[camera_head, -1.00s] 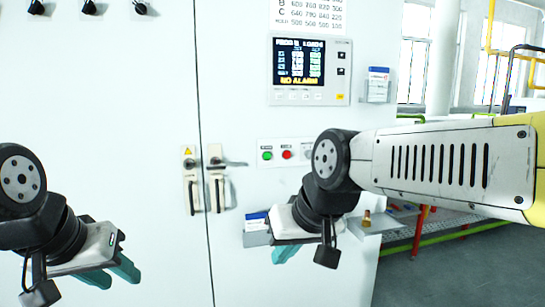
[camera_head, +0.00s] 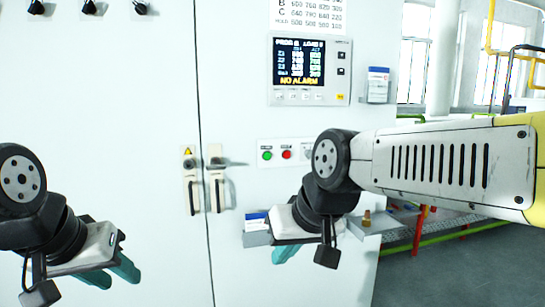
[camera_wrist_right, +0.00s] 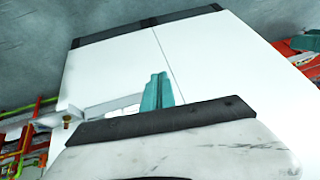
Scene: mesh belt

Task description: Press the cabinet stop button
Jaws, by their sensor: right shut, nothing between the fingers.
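The white cabinet (camera_head: 150,110) fills most of the head view. A small button panel (camera_head: 276,142) on its right door carries a green button (camera_head: 267,155) and a red button (camera_head: 286,154). The panel's right end is hidden behind my right arm, where another label partly shows. My right gripper (camera_head: 284,254) is shut and empty, below the panel and in front of the cabinet, apart from the buttons. Its teal fingers also show together in the right wrist view (camera_wrist_right: 157,91). My left gripper (camera_head: 111,273) is open and empty at the lower left.
A display unit (camera_head: 341,97) sits above the buttons. Door handles (camera_head: 216,180) stick out left of the panel. A small shelf (camera_head: 256,238) with a blue-and-white box lies beside my right gripper. Pipes and red-and-green framing (camera_head: 430,240) stand at the right.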

